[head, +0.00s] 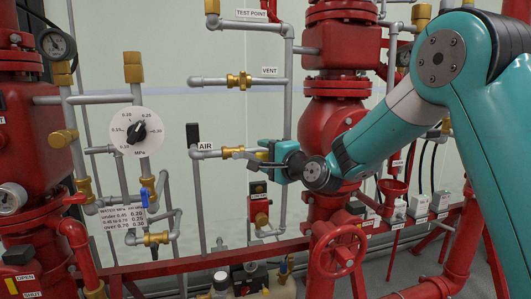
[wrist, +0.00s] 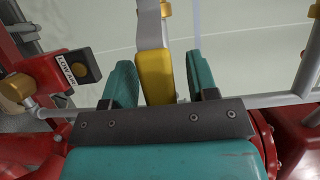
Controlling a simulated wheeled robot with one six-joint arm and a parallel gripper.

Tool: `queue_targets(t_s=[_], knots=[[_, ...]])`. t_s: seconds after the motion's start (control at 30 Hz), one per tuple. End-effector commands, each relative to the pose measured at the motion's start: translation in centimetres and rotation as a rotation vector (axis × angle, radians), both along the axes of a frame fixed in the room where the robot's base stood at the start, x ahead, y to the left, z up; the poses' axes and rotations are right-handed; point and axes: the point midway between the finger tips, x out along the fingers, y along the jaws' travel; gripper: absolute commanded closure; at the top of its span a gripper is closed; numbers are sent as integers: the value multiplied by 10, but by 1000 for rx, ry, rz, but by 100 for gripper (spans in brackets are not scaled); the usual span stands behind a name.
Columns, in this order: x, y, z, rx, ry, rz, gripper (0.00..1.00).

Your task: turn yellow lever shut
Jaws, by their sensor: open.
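The yellow lever (wrist: 155,76) shows in the wrist view between my two teal fingers, with a grey metal part at its upper end. My gripper (wrist: 158,84) is open around it, one finger on each side. A gap shows on both sides of the lever. In the head view my gripper (head: 267,150) is at the right end of the brass valve (head: 232,152) on the pipe labelled AIR. The lever is mostly hidden there by my gripper.
A box labelled LOW AIR (wrist: 75,72) is left of my gripper in the wrist view. Grey pipes and a red riser (head: 335,115) stand close by. A pressure dial (head: 137,132) is at the left, and a red handwheel (head: 338,250) is below my arm.

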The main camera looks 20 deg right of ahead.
Motion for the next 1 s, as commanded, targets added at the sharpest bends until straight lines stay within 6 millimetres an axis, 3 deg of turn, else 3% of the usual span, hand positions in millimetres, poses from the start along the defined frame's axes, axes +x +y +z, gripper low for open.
queue_targets(t_s=[0.3,0.53,0.57,1.0], knots=[[3,1,0,-1,0,0,47],[3,1,0,-1,0,0,97],[3,1,0,-1,0,0,100],[3,1,-8,78,1,0,100]])
